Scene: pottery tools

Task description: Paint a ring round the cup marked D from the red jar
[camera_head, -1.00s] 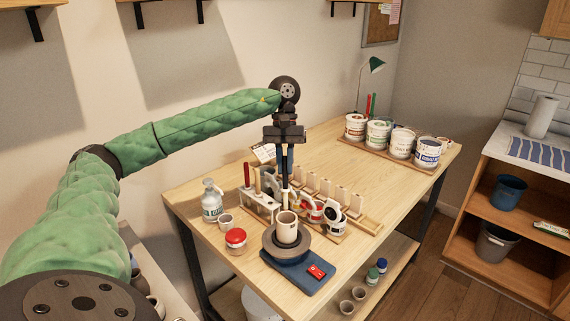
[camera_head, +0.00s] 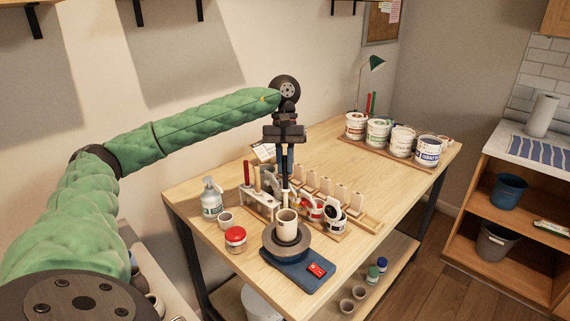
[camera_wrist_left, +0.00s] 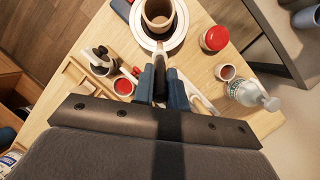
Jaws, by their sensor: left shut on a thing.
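My left gripper (camera_head: 287,168) points down behind the cup and is shut on a slim dark brush (camera_wrist_left: 160,86). The brush shows between the blue fingers in the left wrist view, its tip end close to the cup's wall; I cannot tell whether it touches. The pale cup (camera_head: 287,226) stands upright on the round turntable (camera_head: 270,243); the cup also shows in the left wrist view (camera_wrist_left: 158,22). No letter D is readable on it. An open jar with red paint (camera_wrist_left: 123,86) stands beside the gripper, partly hidden in the head view. My right gripper is out of view.
A red-lidded jar (camera_head: 235,241), a small cup (camera_head: 226,220) and a bottle (camera_head: 211,200) stand left of the turntable. A tool rack (camera_head: 262,207) is behind. Large labelled tubs (camera_head: 402,141) stand at the far right. The back middle of the table is clear.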

